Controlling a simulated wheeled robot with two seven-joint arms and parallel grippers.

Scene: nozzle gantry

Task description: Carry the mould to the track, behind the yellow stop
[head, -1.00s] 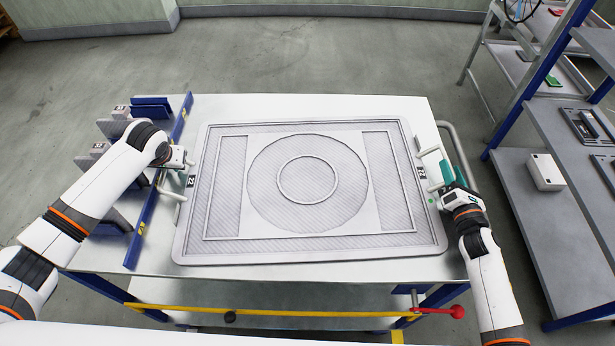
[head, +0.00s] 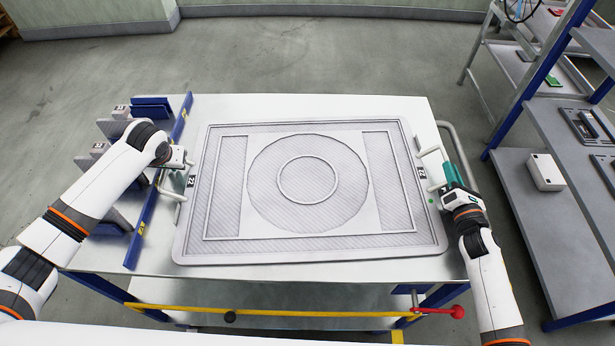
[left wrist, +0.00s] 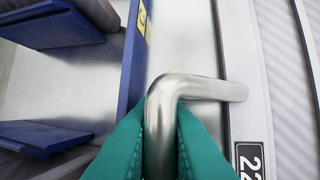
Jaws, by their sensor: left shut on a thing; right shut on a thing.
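The mould (head: 307,228) is a large flat grey plate with a ring pattern, lying over the white table top in the head view. It has a metal handle on each short side, with a label 22 beside each. My left gripper (head: 178,170) is at the left handle; in the left wrist view its teal fingers (left wrist: 160,145) are shut around the bent metal handle (left wrist: 205,88). My right gripper (head: 447,180) is shut on the right handle (head: 430,153). I cannot tell whether the mould touches the table top.
The cart table (head: 300,102) has a blue rail (head: 160,180) along its left side, with grey and blue brackets beyond it. A yellow bar (head: 270,311) with a red knob (head: 457,312) runs along the near edge. Shelving (head: 540,200) stands at the right. The floor behind is clear.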

